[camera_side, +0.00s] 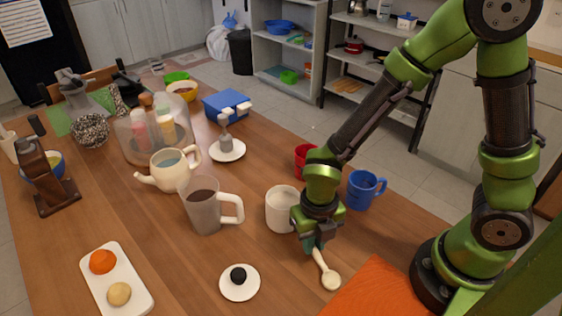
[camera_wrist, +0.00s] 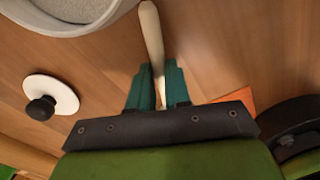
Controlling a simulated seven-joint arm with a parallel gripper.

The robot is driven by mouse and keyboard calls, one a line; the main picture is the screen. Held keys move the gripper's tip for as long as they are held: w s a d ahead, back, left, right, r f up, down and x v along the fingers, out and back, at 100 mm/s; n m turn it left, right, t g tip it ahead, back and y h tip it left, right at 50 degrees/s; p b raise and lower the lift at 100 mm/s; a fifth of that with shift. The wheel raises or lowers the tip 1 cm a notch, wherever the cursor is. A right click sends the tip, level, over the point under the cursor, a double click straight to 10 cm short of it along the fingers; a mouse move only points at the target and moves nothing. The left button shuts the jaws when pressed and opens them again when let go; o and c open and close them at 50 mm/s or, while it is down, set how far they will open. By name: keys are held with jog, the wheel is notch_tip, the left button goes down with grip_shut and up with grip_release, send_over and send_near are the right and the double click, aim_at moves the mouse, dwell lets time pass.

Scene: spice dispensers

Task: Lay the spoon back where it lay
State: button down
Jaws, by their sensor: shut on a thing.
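A cream wooden spoon (camera_side: 328,275) shows in the side view just below my gripper (camera_side: 314,246), its bowl toward the viewer, close to the orange cloth. In the wrist view the spoon's pale handle (camera_wrist: 151,32) runs between the two teal fingers of my gripper (camera_wrist: 158,72), which are shut on it. The spoon's bowl is hidden in the wrist view. The spoon is low over the wooden table; I cannot tell whether it touches the wood.
A white pot (camera_side: 281,211) stands just left of my gripper; its grainy pale contents show in the wrist view. A white lid with a black knob (camera_side: 239,283) lies front left. An orange cloth (camera_side: 375,288) is at right; red and blue mugs (camera_side: 364,190) stand behind.

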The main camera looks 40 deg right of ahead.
jog(key=shift+f, duration=0.1)
jog(key=c, duration=1.1)
grip_release()
notch_tip(320, 180, up, 11)
jog(key=d+r+m+t, duration=0.2)
jog(key=d+r+m, duration=0.1)
jog(key=m, duration=0.9)
jog(key=s+d+r+m+t+y, duration=0.1)
jog(key=d+r+m, duration=0.3)
jog(key=m, duration=0.7)
jog(key=d+r+m+t+y, duration=0.1)
jog(key=d+r+m+t, duration=0.3)
jog(key=m, duration=0.8)
jog(key=shift+s+r+m, duration=0.3)
jog(key=shift+r, duration=0.55)
jog(key=shift+a, duration=0.1)
